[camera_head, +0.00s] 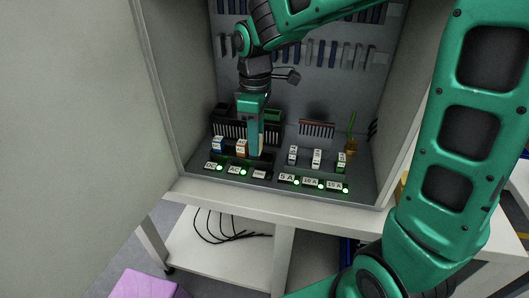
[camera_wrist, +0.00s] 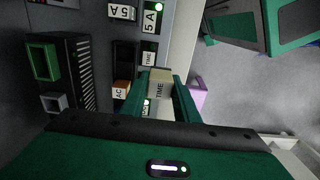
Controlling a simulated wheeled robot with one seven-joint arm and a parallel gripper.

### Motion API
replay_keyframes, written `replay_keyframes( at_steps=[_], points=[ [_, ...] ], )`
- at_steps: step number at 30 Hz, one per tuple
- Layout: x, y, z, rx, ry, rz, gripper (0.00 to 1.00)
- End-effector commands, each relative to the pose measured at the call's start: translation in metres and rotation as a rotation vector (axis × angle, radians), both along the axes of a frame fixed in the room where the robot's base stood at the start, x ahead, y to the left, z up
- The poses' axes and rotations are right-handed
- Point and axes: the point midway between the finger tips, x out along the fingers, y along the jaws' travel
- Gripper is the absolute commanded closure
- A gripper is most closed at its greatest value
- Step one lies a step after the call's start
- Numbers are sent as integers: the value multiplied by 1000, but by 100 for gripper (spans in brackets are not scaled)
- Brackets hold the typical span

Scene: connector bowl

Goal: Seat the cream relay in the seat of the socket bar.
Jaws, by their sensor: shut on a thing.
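The cream relay (camera_wrist: 160,86), marked TIME, is between the two green fingers of my gripper (camera_wrist: 165,82) in the wrist view. My gripper (camera_head: 255,152) is shut on it and points down over the right end of the left socket bar (camera_head: 237,171) in the head view. The fingers largely hide the relay there. The bar's TIME label also shows beyond the relay in the wrist view. Whether the relay touches the seat or hangs just above it, I cannot tell. A blue relay (camera_head: 217,145) and an orange relay (camera_head: 241,148) stand in the bar's other seats.
A second bar (camera_head: 313,184), marked 5 A, 10 A and 15 A, with white relays (camera_head: 316,158), stands to the right. A black ribbed module (camera_head: 229,130) is behind my gripper. Cabinet walls (camera_head: 172,90) close in the sides. The shelf's front edge is close to the bars.

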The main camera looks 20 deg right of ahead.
Motion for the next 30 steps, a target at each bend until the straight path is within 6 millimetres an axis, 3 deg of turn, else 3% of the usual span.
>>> replay_keyframes(
  at_steps=[13, 20, 30],
  points=[
    [61, -50, -48, 0, 2, 0, 98],
    [67, -55, -57, 0, 0, 2, 98],
    [66, -56, -93, 0, 0, 1, 100]
  ],
)
